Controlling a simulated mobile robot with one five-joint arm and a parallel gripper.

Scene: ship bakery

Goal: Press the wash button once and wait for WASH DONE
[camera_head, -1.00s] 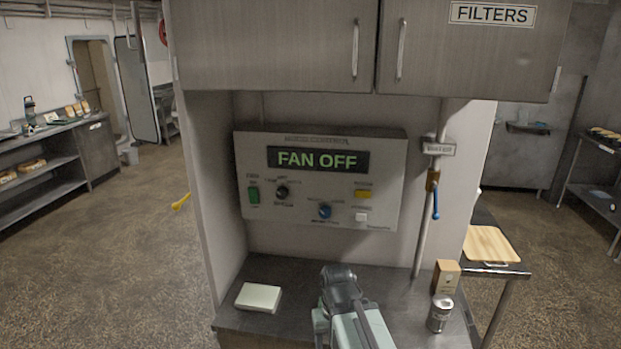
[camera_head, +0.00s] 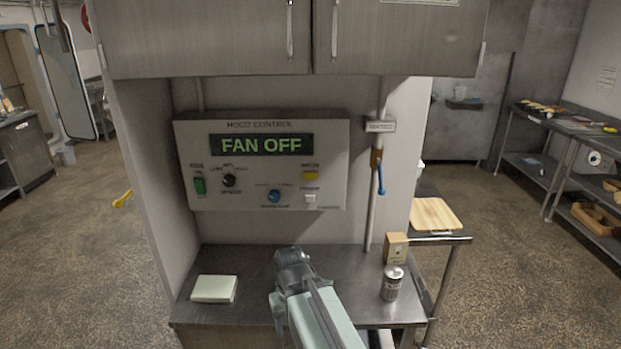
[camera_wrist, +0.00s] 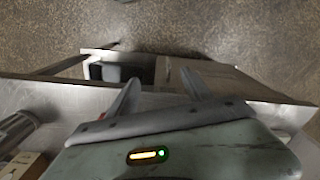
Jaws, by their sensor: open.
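The hood control panel (camera_head: 330,160) is on the wall above the counter, under the cabinets. Its display (camera_head: 262,145) reads FAN OFF. The small labels are too blurred to tell which is the wash button. My gripper's two fingers (camera_wrist: 161,76) show apart in the wrist view, with nothing between them. In the head view my arm is low over the counter, below and apart from the panel.
On the counter (camera_head: 255,262) lie a pale pad (camera_head: 214,289) at left, and a can (camera_head: 392,283) and tan box (camera_head: 396,248) at right. A pipe with a blue-handled valve (camera_head: 380,178) runs right of the panel. Cabinets (camera_head: 400,40) overhang. The space before the panel is clear.

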